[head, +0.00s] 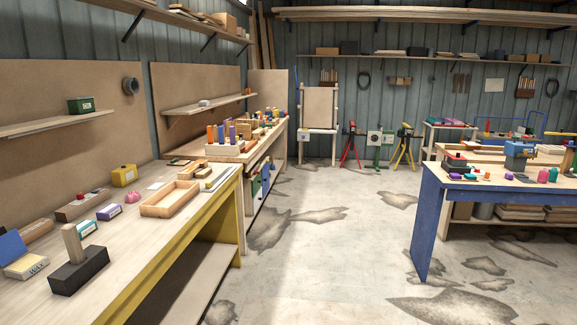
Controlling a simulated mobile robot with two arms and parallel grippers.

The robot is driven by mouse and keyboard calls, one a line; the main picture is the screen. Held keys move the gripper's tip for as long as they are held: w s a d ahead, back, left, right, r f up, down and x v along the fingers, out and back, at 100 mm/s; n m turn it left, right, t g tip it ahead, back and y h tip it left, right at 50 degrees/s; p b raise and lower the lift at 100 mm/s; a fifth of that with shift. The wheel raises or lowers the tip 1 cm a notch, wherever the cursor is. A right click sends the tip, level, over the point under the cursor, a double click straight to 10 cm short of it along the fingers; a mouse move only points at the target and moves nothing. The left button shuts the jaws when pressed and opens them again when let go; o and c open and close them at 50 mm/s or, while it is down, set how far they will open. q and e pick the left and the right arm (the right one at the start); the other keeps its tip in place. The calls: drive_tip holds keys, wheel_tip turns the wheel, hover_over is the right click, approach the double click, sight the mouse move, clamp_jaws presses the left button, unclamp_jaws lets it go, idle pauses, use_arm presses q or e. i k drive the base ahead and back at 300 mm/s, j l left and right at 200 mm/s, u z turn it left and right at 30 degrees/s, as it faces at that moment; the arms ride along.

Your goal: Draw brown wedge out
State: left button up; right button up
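A brown wooden piece (73,243) stands upright at a black block (79,271) on the near end of the left workbench (150,235). It looks like the brown wedge, but I cannot tell its exact shape or how deep it sits in the block. Only its upper part shows above the block. Neither of my grippers is in view.
Beside the block lie a labelled box (26,266), a blue panel (11,245) and a small green-and-white box (86,229). A shallow wooden tray (170,212) is further back. A blue bench (424,225) stands right; open floor (330,240) lies between.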

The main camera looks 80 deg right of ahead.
sight(201, 165)
drive_tip(key=z, duration=2)
drive_tip(key=i+l+u, duration=0.1)
drive_tip(key=i, duration=0.25)
